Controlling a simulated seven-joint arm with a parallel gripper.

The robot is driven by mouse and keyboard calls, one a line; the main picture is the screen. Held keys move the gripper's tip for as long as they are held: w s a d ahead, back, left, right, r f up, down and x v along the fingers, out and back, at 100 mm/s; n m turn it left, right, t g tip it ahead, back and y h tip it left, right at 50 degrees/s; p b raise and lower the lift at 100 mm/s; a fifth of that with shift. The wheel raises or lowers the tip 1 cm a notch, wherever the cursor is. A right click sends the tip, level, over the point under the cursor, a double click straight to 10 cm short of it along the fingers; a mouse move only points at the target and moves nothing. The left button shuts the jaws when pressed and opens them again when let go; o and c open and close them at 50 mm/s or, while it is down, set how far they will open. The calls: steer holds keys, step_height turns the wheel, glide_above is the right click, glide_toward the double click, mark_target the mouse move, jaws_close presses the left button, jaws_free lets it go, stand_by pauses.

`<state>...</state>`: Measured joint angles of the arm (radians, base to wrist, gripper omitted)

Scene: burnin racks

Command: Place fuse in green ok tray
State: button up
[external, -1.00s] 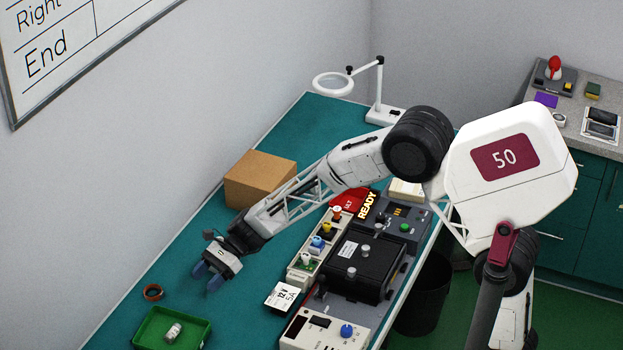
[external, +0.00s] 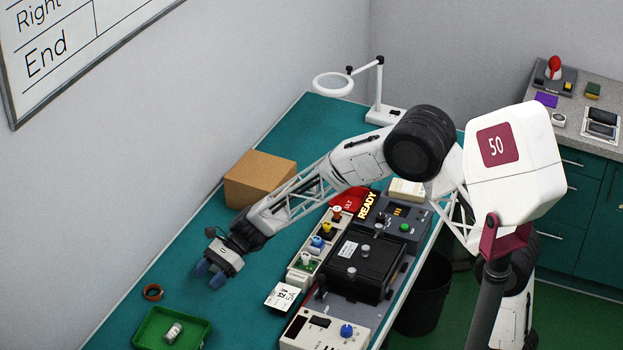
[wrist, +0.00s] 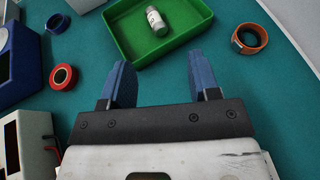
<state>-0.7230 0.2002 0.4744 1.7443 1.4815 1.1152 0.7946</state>
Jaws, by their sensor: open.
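The green tray (external: 197,341) stands on the teal bench at the lower left of the external view. A small white and grey cylinder, the fuse (external: 173,332), lies on its side in it. In the wrist view the tray (wrist: 122,36) is at the top, beyond my fingertips, with the fuse (wrist: 157,22) inside on its floor. My gripper (external: 209,276) is open and empty above the bench, apart from the tray. Its two blue fingers (wrist: 160,82) are spread in the wrist view, with only bench and the tray's edge between them.
A copper-coloured ring (external: 153,292) lies beside the tray. A cardboard box (external: 260,179) stands behind my arm. A black test unit (external: 362,263) and a row of sockets with coloured knobs (external: 317,243) line the right side. A red ring (wrist: 64,78) lies left of my fingers.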

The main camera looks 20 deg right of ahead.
steer(key=s+d+r+n+t+h, duration=0.15)
steer(key=d+r, duration=0.25)
steer(key=d, duration=0.8)
steer(key=d+r+n+t+h, duration=0.1)
steer(key=d+r+n+h, duration=0.3)
steer(key=d, duration=0.8)
steer(key=s+d+r+n+t+y, duration=0.15)
steer(key=d+r, duration=0.35)
steer(key=d, duration=0.6)
steer(key=s+d+n+t+h, duration=0.1)
steer(key=s+d, duration=0.4)
steer(key=d, duration=0.5)
steer(key=s+d+r+n+t+h, duration=0.1)
steer(key=s+d+h, duration=0.3)
steer(key=d, duration=0.6)
steer(key=s+d+r+n+t+h, duration=0.1)
steer(key=s+d+n+t+h, duration=0.1)
steer(key=s+d, duration=0.6)
steer(key=d+n+h, duration=0.1)
steer(key=d, duration=0.1)
steer(key=shift+s+d+r+t, duration=0.2)
steer(key=shift+s+d+t, duration=0.05)
steer(key=shift+d+t, duration=0.15)
